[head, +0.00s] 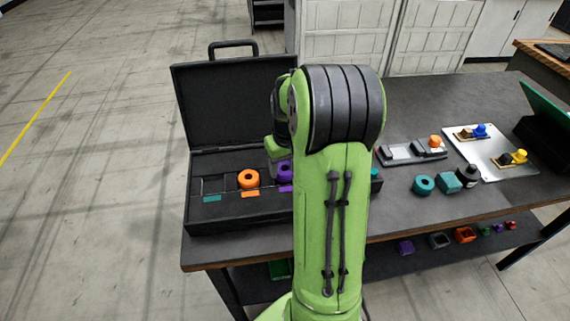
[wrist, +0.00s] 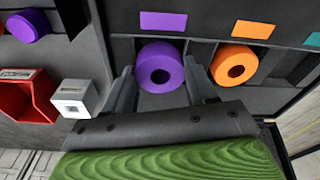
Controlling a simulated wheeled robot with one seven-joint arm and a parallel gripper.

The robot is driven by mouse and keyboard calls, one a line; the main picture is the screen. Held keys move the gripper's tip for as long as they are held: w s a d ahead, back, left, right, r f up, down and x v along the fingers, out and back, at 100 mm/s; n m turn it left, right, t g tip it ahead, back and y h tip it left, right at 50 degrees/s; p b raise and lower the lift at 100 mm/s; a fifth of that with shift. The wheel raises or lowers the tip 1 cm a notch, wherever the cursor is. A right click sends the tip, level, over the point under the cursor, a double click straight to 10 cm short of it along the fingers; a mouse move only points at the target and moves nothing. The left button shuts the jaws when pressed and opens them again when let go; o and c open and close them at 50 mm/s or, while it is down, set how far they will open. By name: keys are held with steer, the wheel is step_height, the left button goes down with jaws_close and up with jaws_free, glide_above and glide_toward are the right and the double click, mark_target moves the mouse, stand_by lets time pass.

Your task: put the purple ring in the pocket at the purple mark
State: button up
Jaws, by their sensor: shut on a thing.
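The purple ring (wrist: 160,68) sits between the two fingers of my gripper (wrist: 160,72), which is shut on it. It lines up with the purple mark (wrist: 163,21) in the wrist view, at the pocket there. I cannot tell whether it rests on the pocket floor or is held just above. In the head view, the ring (head: 284,172) shows in part at the left edge of my arm, close behind the purple mark (head: 286,189). My arm hides most of the gripper and the case's right part.
The open black case (head: 240,215) has an orange ring (head: 249,179) in the neighbouring pocket, by an orange mark (head: 250,194). A teal mark (head: 212,199) lies further left. In the wrist view, a red part (wrist: 30,97), a pale block (wrist: 75,97) and another purple piece (wrist: 28,25) stand left.

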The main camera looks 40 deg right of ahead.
steer(key=shift+f+b, duration=0.3)
steer(key=shift+f, duration=0.1)
steer(key=o, duration=1.5)
step_height(320, 180, up, 9)
steer(key=p, duration=0.8)
steer(key=shift+r, duration=0.15)
